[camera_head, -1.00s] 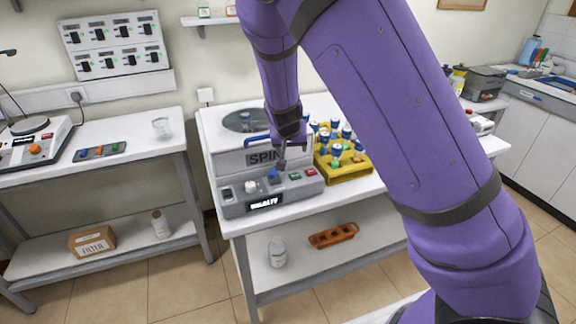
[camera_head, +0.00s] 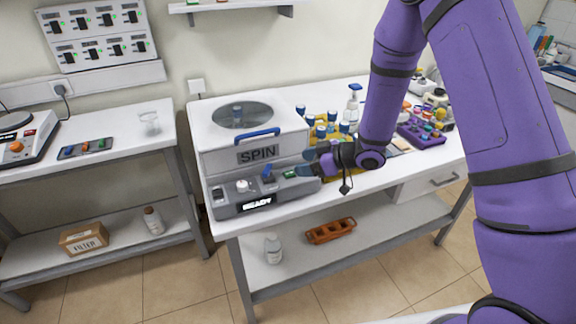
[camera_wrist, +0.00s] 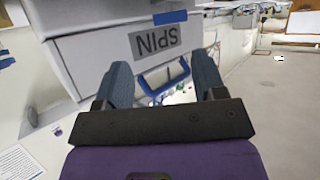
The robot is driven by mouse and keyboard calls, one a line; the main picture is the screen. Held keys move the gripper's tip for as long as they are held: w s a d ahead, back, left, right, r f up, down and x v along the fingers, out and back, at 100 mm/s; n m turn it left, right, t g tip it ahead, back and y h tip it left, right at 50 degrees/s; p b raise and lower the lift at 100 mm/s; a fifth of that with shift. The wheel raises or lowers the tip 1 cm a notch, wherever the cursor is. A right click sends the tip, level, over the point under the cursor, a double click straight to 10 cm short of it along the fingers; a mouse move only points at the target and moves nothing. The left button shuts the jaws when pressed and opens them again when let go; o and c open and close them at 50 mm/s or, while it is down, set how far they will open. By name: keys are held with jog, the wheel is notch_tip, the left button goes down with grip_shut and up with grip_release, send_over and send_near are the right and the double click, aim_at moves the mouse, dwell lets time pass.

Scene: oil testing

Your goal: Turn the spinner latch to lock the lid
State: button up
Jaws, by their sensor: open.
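The spinner (camera_head: 216,161) is a white box labelled SPIN, with a closed lid (camera_head: 276,118) that has a round dark window and a blue handle (camera_head: 257,133). On its grey front panel are a small blue lever that looks like the latch (camera_head: 267,170), a white knob (camera_head: 243,186) and a green button (camera_head: 290,174). The display reads READY. My gripper (camera_head: 311,169) is open at the panel's right end, right of the lever. In the wrist view, my gripper (camera_wrist: 163,80) shows spread fingers below the SPIN label (camera_wrist: 156,40). A thin blue frame shows between them; I cannot tell what it is.
A yellow rack with blue-capped vials (camera_head: 327,127) stands right of the spinner, partly behind my arm. A purple rack (camera_head: 425,136) stands farther right. A glass beaker (camera_head: 149,122) is on the left table. An orange tray (camera_head: 330,231) lies on the lower shelf.

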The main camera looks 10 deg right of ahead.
aim_at(268, 171)
jog(key=shift+n+g+y, duration=0.3)
jog(key=shift+y, duration=0.2)
jog(key=x, duration=1)
jog(key=shift+s+a, duration=0.25)
jog(key=shift+s, duration=0.05)
jog(key=c, duration=0.7)
jog(key=shift+o, duration=0.2)
jog(key=shift+m+t, duration=0.4)
jog(key=shift+t, duration=0.1)
jog(key=m+t+h, duration=0.2)
jog(key=m, duration=0.1)
jog(key=m+t+h, duration=0.1)
jog(key=shift+s+a+t, duration=0.3)
jog(key=shift+s+t, duration=0.1)
jog(key=m+t+h, duration=0.1)
jog(key=m+h, duration=0.1)
jog(key=m+t+h, duration=0.1)
jog(key=h, duration=0.1)
jog(key=m+t+h, duration=0.1)
jog(key=m+h, duration=0.1)
jog(key=shift+s+a+m, duration=0.2)
jog(key=shift+a+m, duration=0.1)
jog(key=shift+a, duration=0.05)
